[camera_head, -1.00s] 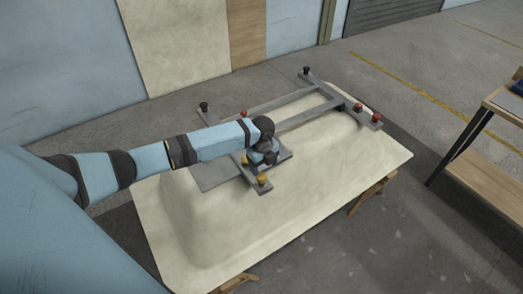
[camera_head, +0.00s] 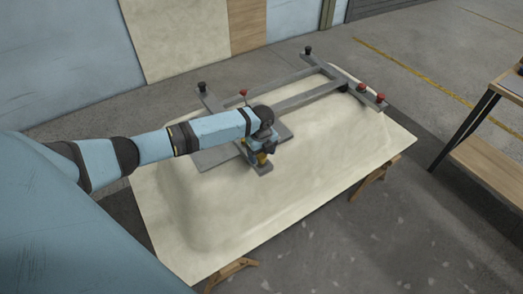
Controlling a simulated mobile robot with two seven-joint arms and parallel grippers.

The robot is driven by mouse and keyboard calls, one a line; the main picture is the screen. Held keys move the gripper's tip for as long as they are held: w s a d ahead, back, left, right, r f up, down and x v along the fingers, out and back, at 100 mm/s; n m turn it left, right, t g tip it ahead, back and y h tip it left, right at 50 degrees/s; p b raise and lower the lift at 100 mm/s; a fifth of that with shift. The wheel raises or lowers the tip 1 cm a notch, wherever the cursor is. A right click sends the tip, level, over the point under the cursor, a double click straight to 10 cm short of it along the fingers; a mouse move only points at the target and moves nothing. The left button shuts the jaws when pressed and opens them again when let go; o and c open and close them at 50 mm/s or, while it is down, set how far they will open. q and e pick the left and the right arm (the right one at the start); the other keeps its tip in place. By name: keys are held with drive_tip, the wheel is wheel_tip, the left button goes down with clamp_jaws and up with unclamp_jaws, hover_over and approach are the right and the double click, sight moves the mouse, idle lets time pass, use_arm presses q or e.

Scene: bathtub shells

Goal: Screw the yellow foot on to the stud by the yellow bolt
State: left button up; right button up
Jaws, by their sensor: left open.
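My left gripper (camera_head: 270,148) is open, pointing down at the near end of the grey frame (camera_head: 265,169). A yellow piece (camera_head: 262,159) shows right below and beside its fingers at the end of the frame's crossbar. A second, smaller patch of yellow (camera_head: 250,144) shows just behind the wrist, partly hidden. I cannot tell for sure which is the foot and which the bolt, nor whether the fingers touch the yellow piece. The stud is hidden. My right gripper is not in view.
The frame lies on an upturned cream bathtub shell (camera_head: 310,190) on wooden trestles (camera_head: 232,270). Black knobs (camera_head: 308,50) and red knobs (camera_head: 381,98) stand on the frame's other ends.

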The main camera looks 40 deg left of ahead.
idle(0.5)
use_arm(q)
drive_tip(key=shift+p, duration=0.6)
idle(0.5)
drive_tip(key=c, duration=1)
drive_tip(key=shift+o, duration=0.2)
drive_tip(key=m, duration=0.6)
drive_tip(key=shift+m+b, duration=0.3)
drive_tip(key=shift+b, duration=0.1)
drive_tip(key=m+b, duration=0.1)
drive_tip(key=m, duration=0.3)
drive_tip(key=shift+m, duration=1.4)
drive_tip(key=o, duration=1)
drive_tip(key=shift+c, duration=0.8)
